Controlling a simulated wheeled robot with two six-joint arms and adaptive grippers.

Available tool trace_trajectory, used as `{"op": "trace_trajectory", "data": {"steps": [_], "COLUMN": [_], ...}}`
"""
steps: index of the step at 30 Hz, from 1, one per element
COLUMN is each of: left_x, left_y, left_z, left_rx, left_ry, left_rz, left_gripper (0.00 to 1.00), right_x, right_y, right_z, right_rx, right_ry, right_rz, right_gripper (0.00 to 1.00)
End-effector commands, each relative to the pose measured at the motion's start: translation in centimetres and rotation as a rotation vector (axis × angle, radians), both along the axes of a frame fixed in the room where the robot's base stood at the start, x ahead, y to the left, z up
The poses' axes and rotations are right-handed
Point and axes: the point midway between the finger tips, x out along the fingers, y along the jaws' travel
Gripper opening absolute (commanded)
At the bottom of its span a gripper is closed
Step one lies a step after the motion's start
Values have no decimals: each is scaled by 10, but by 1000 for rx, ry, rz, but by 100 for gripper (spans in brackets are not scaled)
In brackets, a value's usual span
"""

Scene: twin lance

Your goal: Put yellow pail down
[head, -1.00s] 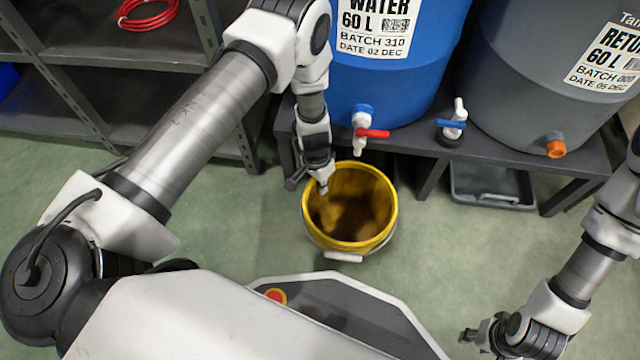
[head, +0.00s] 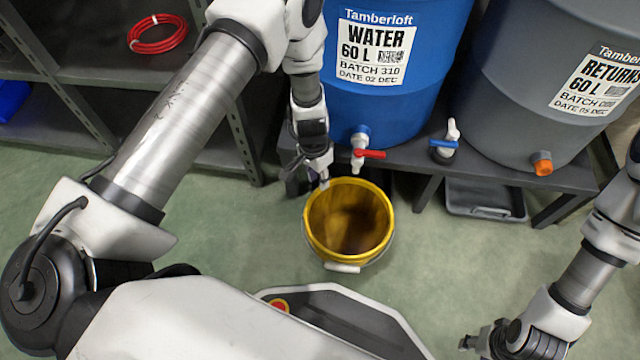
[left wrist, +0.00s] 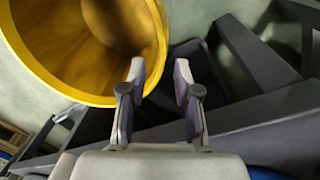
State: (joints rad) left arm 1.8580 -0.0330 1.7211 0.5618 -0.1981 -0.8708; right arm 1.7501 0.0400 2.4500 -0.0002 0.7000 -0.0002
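The yellow pail (head: 318,238) appears to stand upright on the green floor in front of the drum bench in the head view. Its pale handle grip hangs at the near side, and its inside looks empty. The pail fills the upper left of the left wrist view (left wrist: 60,78). My left gripper (head: 318,184) is at the pail's far left rim.
A dark bench (head: 425,165) holds a blue water drum (head: 390,105) and a grey returns drum (head: 510,110) behind the pail. A black tray (head: 485,197) lies beneath the bench. A grey shelf (head: 110,75) with a red hose coil stands left. Floor right of the pail is clear.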

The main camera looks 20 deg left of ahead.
Motion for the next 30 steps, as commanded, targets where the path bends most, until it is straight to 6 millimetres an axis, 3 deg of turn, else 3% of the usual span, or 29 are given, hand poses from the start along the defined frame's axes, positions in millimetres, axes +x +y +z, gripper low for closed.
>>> {"op": "trace_trajectory", "data": {"steps": [3, 10, 11, 13, 16, 18, 21, 24, 30], "left_x": [0, -7, -16, -52, -127, -177, -223, -238, -237], "left_y": [1, 5, 9, 23, 45, 49, 42, 36, 36], "left_z": [13, 10, 6, -5, -15, -11, 3, 11, 11], "left_rx": [0, 12, 27, 83, 161, 167, 123, 93, 91], "left_ry": [0, 7, 13, 28, 29, 14, -3, -11, -15], "left_rz": [0, 10, 22, 70, 166, 239, 336, 384, 388], "left_gripper": [31, 31, 31, 31, 31, 31, 31, 31, 31], "right_x": [0, 0, 0, 0, 0, 0, 0, 0, 0], "right_y": [0, 0, 0, 0, 0, 0, 0, 0, 0], "right_z": [7, 5, 5, 5, 5, 5, 6, 6, 6], "right_rx": [0, 0, 0, 0, 0, 0, 0, 0, 0], "right_ry": [0, 0, 0, 0, 0, 0, 0, 0, 0], "right_rz": [0, 0, 0, 0, 0, 0, 0, 0, 0], "right_gripper": [40, 40, 40, 40, 40, 40, 40, 40, 40]}}
